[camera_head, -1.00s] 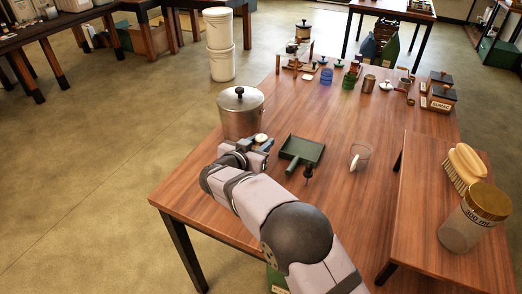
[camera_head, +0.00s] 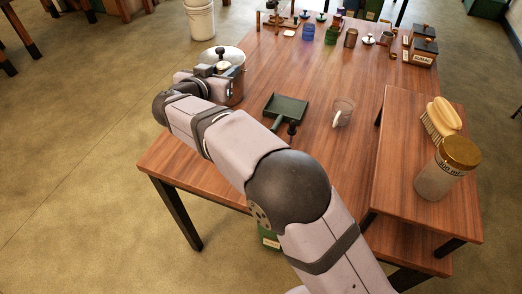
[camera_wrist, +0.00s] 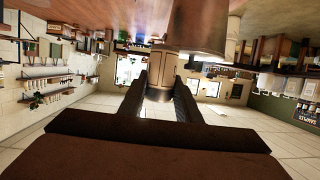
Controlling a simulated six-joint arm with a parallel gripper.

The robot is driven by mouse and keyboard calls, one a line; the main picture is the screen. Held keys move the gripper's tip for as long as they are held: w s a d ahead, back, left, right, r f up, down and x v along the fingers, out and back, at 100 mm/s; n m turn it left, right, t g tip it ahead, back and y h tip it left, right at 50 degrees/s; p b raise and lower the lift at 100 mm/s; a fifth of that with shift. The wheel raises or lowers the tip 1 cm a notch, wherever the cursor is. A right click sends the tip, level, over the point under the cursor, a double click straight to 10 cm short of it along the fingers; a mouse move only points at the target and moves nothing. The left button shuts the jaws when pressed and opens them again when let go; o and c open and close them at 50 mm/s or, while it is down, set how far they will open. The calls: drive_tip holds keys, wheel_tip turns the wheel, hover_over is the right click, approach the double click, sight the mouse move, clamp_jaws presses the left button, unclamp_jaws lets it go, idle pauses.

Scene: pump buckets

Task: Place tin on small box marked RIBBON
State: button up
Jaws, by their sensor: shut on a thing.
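My gripper (camera_head: 220,72) is in front of the metal pot at the table's left edge and hides much of it. In the wrist view my gripper (camera_wrist: 160,88) is shut on a small metallic cylinder, which looks like the tin (camera_wrist: 161,66). Its pale round top (camera_head: 223,66) shows between the fingers in the head view. Two dark-lidded boxes stand at the table's back right, a nearer one (camera_head: 424,55) and a farther one (camera_head: 425,32). Their labels are too small to read surely, and I cannot tell which box is marked RIBBON.
The lidded pot (camera_head: 236,90) is close by my gripper. A raised shelf at right holds a brush (camera_head: 441,120) and a gold-lidded jar (camera_head: 447,168). Several small items line the back. The middle table is mostly clear.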

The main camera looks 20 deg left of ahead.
drive_tip(key=s+a+r+p, duration=0.1)
drive_tip(key=s+r+p, duration=0.1)
drive_tip(key=s+r, duration=0.3)
drive_tip(key=s+d+n+y+p, duration=0.1)
drive_tip(key=s+d+p, duration=0.1)
drive_tip(key=s+d, duration=0.4)
drive_tip(key=s+d+f+m+h, duration=0.1)
drive_tip(key=d+f+m+h, duration=0.3)
drive_tip(key=d, duration=0.7)
drive_tip(key=shift+n, duration=0.5)
drive_tip(key=shift+s+a+f+b, duration=0.1)
drive_tip(key=shift+f+b, duration=0.15)
drive_tip(key=shift+f, duration=2.6)
drive_tip(key=shift+a+f+b, duration=0.1)
drive_tip(key=shift+f+b, duration=0.1)
drive_tip(key=shift+f, duration=2.65)
drive_tip(key=shift+f, duration=0.1)
drive_tip(key=o, duration=1.1)
drive_tip(key=shift+c, duration=0.2)
